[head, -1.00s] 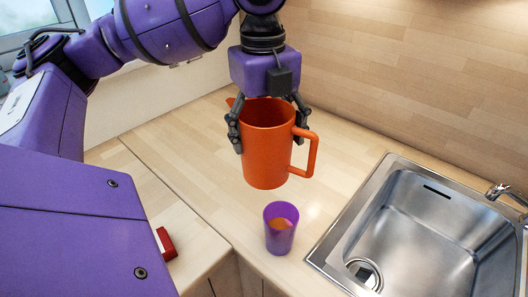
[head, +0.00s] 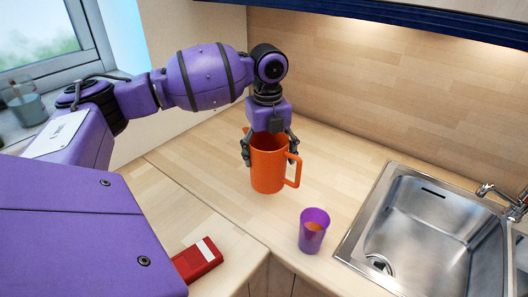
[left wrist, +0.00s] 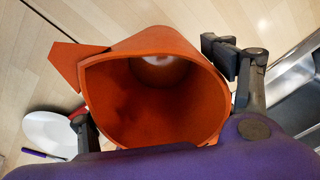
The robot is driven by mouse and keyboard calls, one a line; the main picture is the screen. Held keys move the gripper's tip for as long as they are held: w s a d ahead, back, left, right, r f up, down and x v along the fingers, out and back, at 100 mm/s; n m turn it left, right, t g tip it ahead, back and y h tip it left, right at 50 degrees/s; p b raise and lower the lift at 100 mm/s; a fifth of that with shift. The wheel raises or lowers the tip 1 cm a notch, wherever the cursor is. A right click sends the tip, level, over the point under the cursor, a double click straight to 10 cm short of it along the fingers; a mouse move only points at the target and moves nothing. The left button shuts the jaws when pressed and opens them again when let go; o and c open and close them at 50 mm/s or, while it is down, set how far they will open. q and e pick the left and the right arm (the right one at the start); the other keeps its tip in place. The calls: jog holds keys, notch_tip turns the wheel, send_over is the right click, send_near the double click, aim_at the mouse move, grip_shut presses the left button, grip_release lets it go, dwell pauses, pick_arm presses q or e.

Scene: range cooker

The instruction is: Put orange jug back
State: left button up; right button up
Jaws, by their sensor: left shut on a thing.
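The orange jug (head: 268,178) is upright over the wooden worktop, left of the sink, with its handle to the right. I cannot tell whether its base touches the worktop. My left gripper (head: 269,157) comes down from above, with one finger on each side of the jug's upper part, shut on it. In the left wrist view I look down into the open jug (left wrist: 150,100); its spout points left and a pale spot shows at the bottom. My right gripper is not in view.
A purple cup (head: 312,238) with something orange inside stands near the worktop's front edge. The steel sink (head: 430,225) is at the right. A red box (head: 196,262) lies at the lower left. A white dish (left wrist: 48,133) shows in the left wrist view. Worktop behind the jug is clear.

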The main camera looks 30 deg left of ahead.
pick_arm(q)
jog(key=shift+w+d+f, duration=0.2)
jog(key=shift+w+d, duration=0.1)
jog(key=shift+d, duration=0.05)
jog(key=shift+f, duration=0.3)
jog(key=shift+f+b, duration=0.35)
notch_tip(320, 180, down, 4)
jog(key=shift+s+r+b, duration=0.1)
jog(key=shift+b, duration=0.8)
jog(key=shift+f, duration=0.4)
jog(key=shift+f+b, duration=0.2)
jog(key=shift+b, duration=0.15)
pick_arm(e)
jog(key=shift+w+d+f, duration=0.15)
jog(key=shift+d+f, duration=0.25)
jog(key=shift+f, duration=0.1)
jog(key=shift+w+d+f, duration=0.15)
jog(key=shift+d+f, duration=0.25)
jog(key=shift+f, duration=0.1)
